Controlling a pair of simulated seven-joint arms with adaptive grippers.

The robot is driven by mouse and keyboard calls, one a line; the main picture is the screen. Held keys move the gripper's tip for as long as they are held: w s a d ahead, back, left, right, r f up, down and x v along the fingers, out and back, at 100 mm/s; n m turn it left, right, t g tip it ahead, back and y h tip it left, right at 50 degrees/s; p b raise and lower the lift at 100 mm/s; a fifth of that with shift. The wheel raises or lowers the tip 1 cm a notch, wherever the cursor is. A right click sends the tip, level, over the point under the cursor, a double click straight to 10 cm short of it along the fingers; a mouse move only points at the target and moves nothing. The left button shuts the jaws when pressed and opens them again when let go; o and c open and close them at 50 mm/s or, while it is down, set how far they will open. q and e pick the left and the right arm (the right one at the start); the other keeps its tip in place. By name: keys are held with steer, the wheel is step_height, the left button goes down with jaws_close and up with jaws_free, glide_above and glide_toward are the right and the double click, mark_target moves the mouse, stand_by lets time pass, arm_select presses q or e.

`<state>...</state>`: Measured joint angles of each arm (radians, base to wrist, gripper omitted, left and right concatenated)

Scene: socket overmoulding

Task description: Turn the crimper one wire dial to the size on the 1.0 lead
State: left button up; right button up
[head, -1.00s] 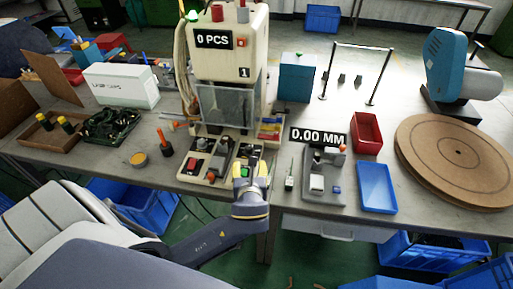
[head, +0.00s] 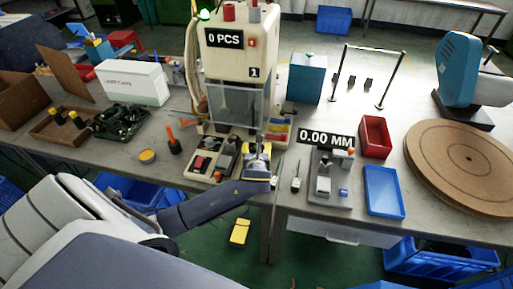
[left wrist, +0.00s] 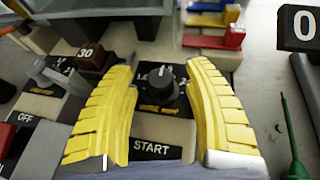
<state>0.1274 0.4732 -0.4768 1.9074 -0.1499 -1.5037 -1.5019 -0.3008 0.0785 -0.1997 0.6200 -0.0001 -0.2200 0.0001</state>
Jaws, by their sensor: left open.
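Crimper one (head: 230,60) is the cream machine marked 1, with a 0 PCS display. Its black wire dial (left wrist: 160,88) with a white pointer line shows in the left wrist view, on a plate with a yellow label. My left gripper (head: 257,158) is over the right part of the control panel (head: 203,165). Its yellow fingers (left wrist: 163,75) are open, one on each side of the dial; contact cannot be told. The gripper hides the dial in the head view. The dial's scale is partly covered and too small to read. I cannot identify the 1.0 lead. My right gripper is out of view.
A START label (left wrist: 151,148) lies just in front of the dial. A block marked 30 (left wrist: 88,55) and an OFF label (left wrist: 25,117) are to the left. A green screwdriver (left wrist: 292,130) and a gauge (head: 330,180) are to the right.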

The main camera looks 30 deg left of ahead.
arm_select(q)
steer(key=shift+w+a+f, duration=0.2)
steer(key=shift+w+a, duration=0.1)
steer(key=shift+w, duration=0.15)
steer(key=shift+c, duration=0.4)
jaws_close()
